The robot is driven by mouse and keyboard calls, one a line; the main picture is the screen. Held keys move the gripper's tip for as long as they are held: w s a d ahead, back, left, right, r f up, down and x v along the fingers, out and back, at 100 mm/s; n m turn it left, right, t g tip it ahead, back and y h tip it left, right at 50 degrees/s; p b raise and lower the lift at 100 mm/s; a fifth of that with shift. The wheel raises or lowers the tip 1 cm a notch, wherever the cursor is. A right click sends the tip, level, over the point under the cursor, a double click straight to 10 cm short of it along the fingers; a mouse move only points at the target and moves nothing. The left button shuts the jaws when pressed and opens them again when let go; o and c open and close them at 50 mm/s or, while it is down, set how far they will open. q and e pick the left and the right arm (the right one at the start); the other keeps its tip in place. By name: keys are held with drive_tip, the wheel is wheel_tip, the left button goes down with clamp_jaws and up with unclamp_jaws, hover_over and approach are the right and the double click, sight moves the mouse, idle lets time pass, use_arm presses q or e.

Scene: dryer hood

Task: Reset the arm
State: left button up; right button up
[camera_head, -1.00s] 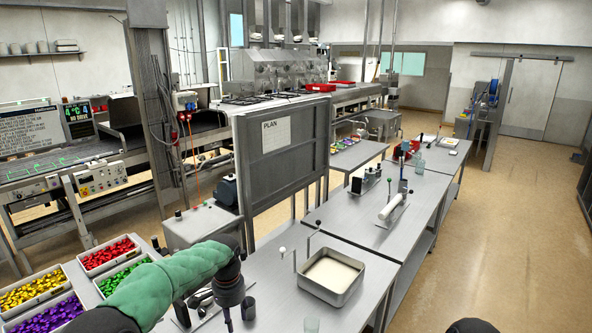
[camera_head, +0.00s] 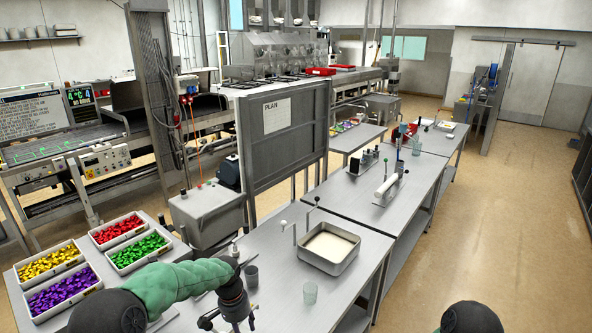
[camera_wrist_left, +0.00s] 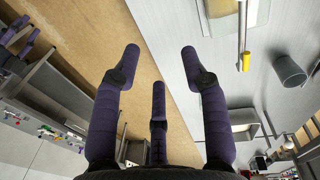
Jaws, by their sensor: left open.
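My left arm (camera_head: 170,287) in a green sleeve reaches in from the left in the head view. My left gripper (camera_head: 228,320) is over the near steel table (camera_head: 262,262), partly cut off by the bottom edge. In the left wrist view, the purple fingers of this gripper (camera_wrist_left: 160,62) are spread apart with nothing between them. Behind them are the tan floor and the grey table top.
Trays of yellow (camera_head: 48,264), red (camera_head: 117,229), green (camera_head: 138,250) and purple (camera_head: 64,292) pieces stand at left.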

use_arm(q)
drive_tip(key=s+d+f+n+h, duration=0.1)
drive_tip(key=s+f+n, duration=0.1)
drive_tip(key=s+f, duration=0.55)
drive_tip(key=s+d+f+n+h, duration=0.15)
drive_tip(key=s+f, duration=0.35)
drive_tip(key=f, duration=0.5)
drive_tip(key=s+d+f+n, duration=0.1)
drive_tip(key=s+f+n, duration=0.2)
drive_tip(key=s, duration=0.6)
drive_tip(key=s+d+f+n, duration=0.1)
drive_tip(key=s+f+n, duration=0.2)
drive_tip(key=s, duration=0.7)
wheel_tip(320, 180, down, 23)
drive_tip(key=w+d+m+b, duration=0.1)
drive_tip(key=w+b, duration=0.1)
drive_tip(key=b, duration=2.2)
drive_tip(key=shift+w+d+r+t, duration=0.15)
drive_tip(key=shift+d+r+t, duration=0.05)
drive_tip(key=shift+t, duration=0.1)
